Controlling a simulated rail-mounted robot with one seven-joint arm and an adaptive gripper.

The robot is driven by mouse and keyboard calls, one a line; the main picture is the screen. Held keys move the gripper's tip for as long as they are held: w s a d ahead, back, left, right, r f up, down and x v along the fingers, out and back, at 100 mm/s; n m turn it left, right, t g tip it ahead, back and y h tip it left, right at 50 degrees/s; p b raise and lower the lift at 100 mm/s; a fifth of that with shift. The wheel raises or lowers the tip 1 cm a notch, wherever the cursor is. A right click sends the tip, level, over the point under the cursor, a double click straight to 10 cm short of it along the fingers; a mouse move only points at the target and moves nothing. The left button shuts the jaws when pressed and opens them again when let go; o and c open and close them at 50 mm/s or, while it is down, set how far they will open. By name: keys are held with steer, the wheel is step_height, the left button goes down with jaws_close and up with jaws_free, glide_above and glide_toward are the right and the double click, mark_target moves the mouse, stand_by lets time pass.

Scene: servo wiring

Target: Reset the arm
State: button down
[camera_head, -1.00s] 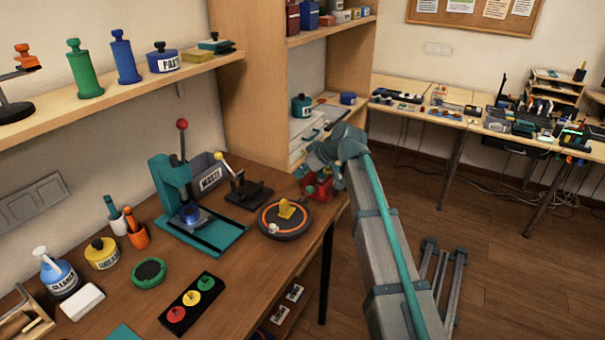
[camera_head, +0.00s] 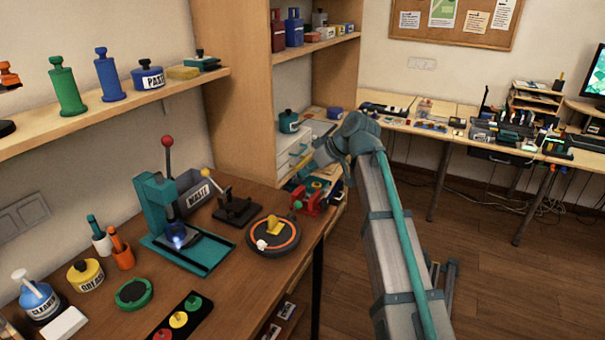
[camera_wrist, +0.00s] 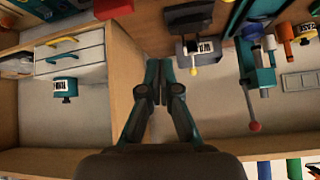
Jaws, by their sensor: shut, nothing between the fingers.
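My gripper (camera_wrist: 161,68) shows in the wrist view, with its two teal and black fingers together and nothing between them. The wrist picture looks upside down, with the workbench along its top. In the head view my arm reaches from the lower right toward the workbench's right end (camera_head: 215,290). The far end of the arm is beside a red tool (camera_head: 312,196). The fingers are not clearly seen in the head view.
A teal press (camera_head: 165,215), a waste bin (camera_head: 190,190) and a round turntable (camera_head: 273,236) stand on the bench. A wooden shelf (camera_head: 115,110) holds bottles above. A drawer unit (camera_wrist: 70,48) stands near the arm. Open floor (camera_head: 500,270) lies right.

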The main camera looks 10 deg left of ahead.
steer(key=s+d+f+m+h, duration=0.25)
steer(key=d+f, duration=0.25)
steer(key=f, duration=0.6)
steer(key=s+d+f+m+h, duration=0.1)
steer(key=s+d+f+m, duration=0.3)
steer(key=f, duration=0.6)
steer(key=s+d+f+m+g+h, duration=0.1)
steer(key=s+d+f+m, duration=0.1)
steer(key=s+d+f, duration=0.55)
steer(key=s+d+f+m+g+h, duration=0.15)
steer(key=s+d+f, duration=0.3)
steer(key=f, duration=0.65)
steer(key=s+d+f+g, duration=0.1)
steer(key=s+f+g, duration=0.1)
steer(key=s+f, duration=0.6)
steer(key=s+d+f+m+g+h, duration=0.1)
steer(key=s+f, duration=0.6)
steer(key=s, duration=0.9)
steer(key=s+d+f+g, duration=0.2)
steer(key=s+f+g, duration=0.3)
steer(key=s+f, duration=0.3)
steer(key=s, duration=0.4)
steer(key=shift+d+f+m+h, duration=0.3)
steer(key=shift+d+f, duration=0.05)
